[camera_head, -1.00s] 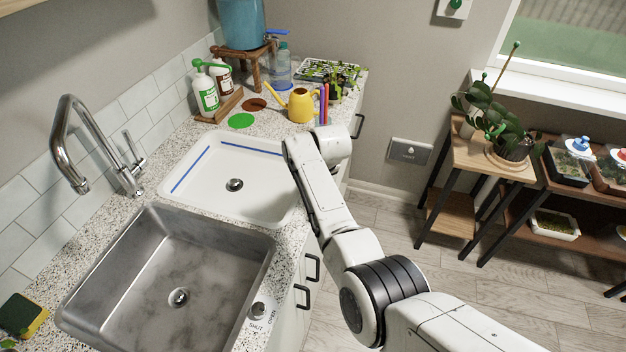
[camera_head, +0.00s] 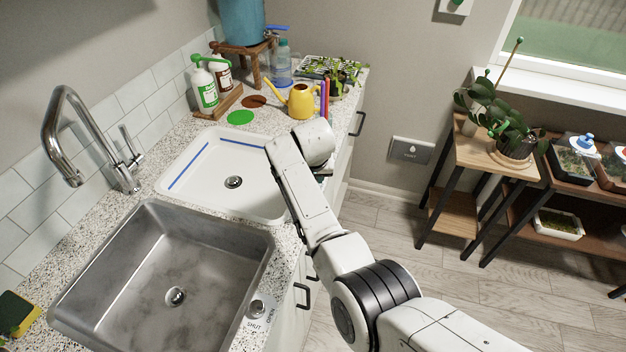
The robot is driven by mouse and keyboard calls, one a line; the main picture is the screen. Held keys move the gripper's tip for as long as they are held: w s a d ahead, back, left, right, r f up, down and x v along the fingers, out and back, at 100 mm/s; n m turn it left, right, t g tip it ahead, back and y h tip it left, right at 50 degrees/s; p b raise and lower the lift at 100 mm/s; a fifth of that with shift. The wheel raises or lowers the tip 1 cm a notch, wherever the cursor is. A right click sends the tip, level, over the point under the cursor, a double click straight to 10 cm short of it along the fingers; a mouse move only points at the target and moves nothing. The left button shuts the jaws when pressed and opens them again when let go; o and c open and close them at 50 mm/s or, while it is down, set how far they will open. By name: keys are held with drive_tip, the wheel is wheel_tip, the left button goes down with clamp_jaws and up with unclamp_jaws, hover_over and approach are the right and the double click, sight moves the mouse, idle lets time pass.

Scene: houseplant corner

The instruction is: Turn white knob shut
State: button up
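My arm reaches in from the lower right and bends over the counter edge by the white basin, beyond the knob. My gripper is hidden behind the arm's far links, so its fingers do not show. The arm is apart from the knob in the picture.
The steel sink (camera_head: 90,317) and white basin (camera_head: 165,187) lie left of the arm. A yellow watering can (camera_head: 301,100) and bottles stand at the back. A grey wall box (camera_head: 411,150) is low on the wall. Floor is free between the counter and plant stand (camera_head: 487,160).

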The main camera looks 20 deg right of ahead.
drive_tip(key=m+b, duration=0.1)
drive_tip(key=m+h+b, duration=0.1)
drive_tip(key=m+b, duration=0.1)
drive_tip(key=shift+w+a+f+m, duration=0.1)
drive_tip(key=shift+f+m, duration=0.15)
drive_tip(key=shift+m, duration=0.15)
drive_tip(key=m+g+h+b, duration=0.1)
drive_tip(key=m+b, duration=0.2)
drive_tip(key=b, duration=0.2)
drive_tip(key=shift+w+m, duration=0.1)
drive_tip(key=shift+m, duration=0.2)
drive_tip(key=m+g+h+b, duration=0.1)
drive_tip(key=m+b, duration=0.3)
drive_tip(key=b, duration=0.1)
drive_tip(key=shift+a+g+b, duration=0.1)
drive_tip(key=shift+g+b, duration=0.25)
drive_tip(key=shift+g, duration=0.05)
drive_tip(key=shift+w+r+m+g+b, duration=0.1)
drive_tip(key=shift+r+m+g+b, duration=0.15)
drive_tip(key=shift+m+b, duration=0.75)
drive_tip(key=shift+b, duration=0.3)
drive_tip(key=o, duration=1)
drive_tip(key=shift+o, duration=0.2)
